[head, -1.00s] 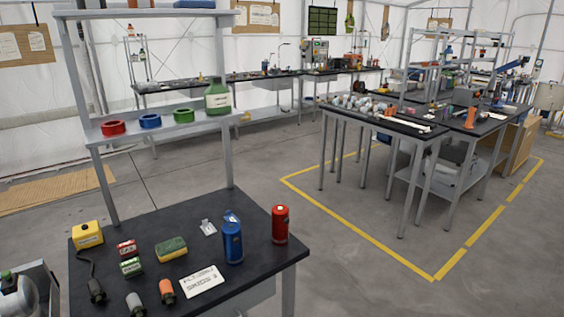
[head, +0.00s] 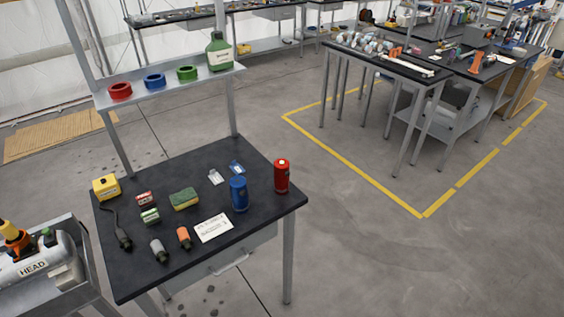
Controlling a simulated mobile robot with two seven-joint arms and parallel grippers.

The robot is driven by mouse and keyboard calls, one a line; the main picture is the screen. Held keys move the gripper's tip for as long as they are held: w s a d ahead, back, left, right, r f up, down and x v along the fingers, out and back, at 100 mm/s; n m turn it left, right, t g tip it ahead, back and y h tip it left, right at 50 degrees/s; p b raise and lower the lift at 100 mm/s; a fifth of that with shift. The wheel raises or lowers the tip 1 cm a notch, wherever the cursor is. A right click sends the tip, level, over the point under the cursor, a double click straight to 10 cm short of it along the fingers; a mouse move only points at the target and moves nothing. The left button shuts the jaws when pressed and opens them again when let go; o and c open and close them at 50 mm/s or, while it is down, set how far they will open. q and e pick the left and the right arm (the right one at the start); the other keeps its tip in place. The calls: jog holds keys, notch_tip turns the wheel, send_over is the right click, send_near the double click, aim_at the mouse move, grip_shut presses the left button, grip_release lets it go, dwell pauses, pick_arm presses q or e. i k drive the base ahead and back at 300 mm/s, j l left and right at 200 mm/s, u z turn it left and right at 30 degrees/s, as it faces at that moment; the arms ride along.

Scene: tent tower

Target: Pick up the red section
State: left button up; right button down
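A red cylindrical section (head: 282,176) stands upright near the right corner of the black-topped workbench (head: 160,278). A blue cylindrical section (head: 239,194) stands upright to its left and a little nearer. Nothing touches the red section. Neither of my grippers shows in the head view.
The bench also holds a white card (head: 213,228), a sponge (head: 184,199), a yellow container (head: 106,187) and several small items. A shelf above carries coloured rings and a green bottle (head: 219,52). A grey cart (head: 75,285) stands at left. Floor right of the bench is clear.

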aim_at(281, 182)
jog(key=l+u, duration=0.1)
jog(key=u, duration=1)
jog(key=l+u, duration=0.9)
jog(key=l, duration=0.15)
